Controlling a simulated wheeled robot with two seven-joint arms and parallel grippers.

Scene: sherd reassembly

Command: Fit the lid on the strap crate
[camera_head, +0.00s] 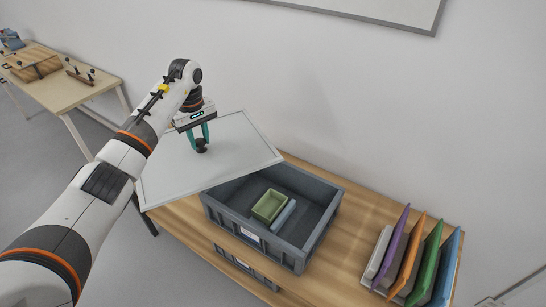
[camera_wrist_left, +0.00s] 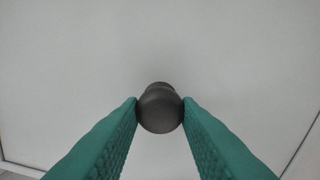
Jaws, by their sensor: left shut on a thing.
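The lid (camera_head: 233,146) is a flat, pale grey panel with a dark knob (camera_head: 201,148) on top. My left gripper (camera_head: 200,140) is shut on the knob; in the left wrist view the green fingers (camera_wrist_left: 160,108) press on both sides of the dark knob (camera_wrist_left: 160,110). The lid is held above the bench, left of the crate, and its right part hides the crate's back left corner. The grey crate (camera_head: 237,222) stands open on the wooden bench. A green tray (camera_head: 268,205) and a blue-grey block (camera_head: 284,214) lie inside. My right gripper is not in view.
A rack of purple, orange, green and blue panels (camera_head: 409,262) stands at the bench's right end. The bench top (camera_head: 345,245) between crate and rack is clear. Another grey crate (camera_head: 240,262) sits below. A table (camera_head: 55,95) with wooden items stands far left. A wall rises behind.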

